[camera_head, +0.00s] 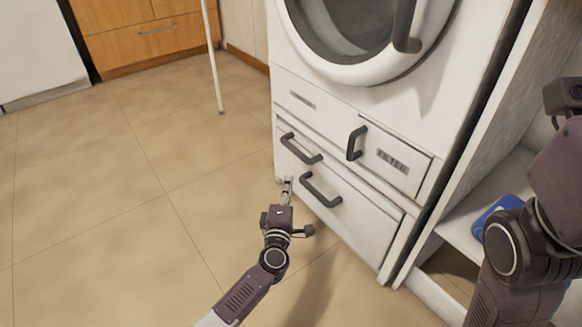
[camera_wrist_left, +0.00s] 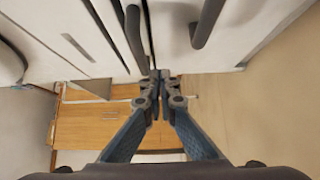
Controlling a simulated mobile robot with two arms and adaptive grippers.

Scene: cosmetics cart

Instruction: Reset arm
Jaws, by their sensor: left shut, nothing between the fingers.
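My left gripper (camera_head: 287,185) is low in front of the white washing machine, close to its lower drawer front (camera_head: 355,217). The fingers are shut with nothing between them, as the left wrist view (camera_wrist_left: 159,76) also shows. Two dark bar handles, an upper left one (camera_head: 300,149) and a lower one (camera_head: 320,190), are on the front near the gripper. In the left wrist view a dark handle (camera_wrist_left: 208,22) is near the fingertips, apart from them as far as I can tell. My right arm shows at the right edge; its gripper fingers are not visible.
The washing machine door (camera_head: 350,40) is above the drawers. A filter panel (camera_head: 392,158) with a dark handle is on the right. A shelf (camera_head: 480,230) with a blue item (camera_head: 492,212) stands beside it. Wooden drawers (camera_head: 158,42) and a white pole (camera_head: 213,60) are behind. The tiled floor at left is clear.

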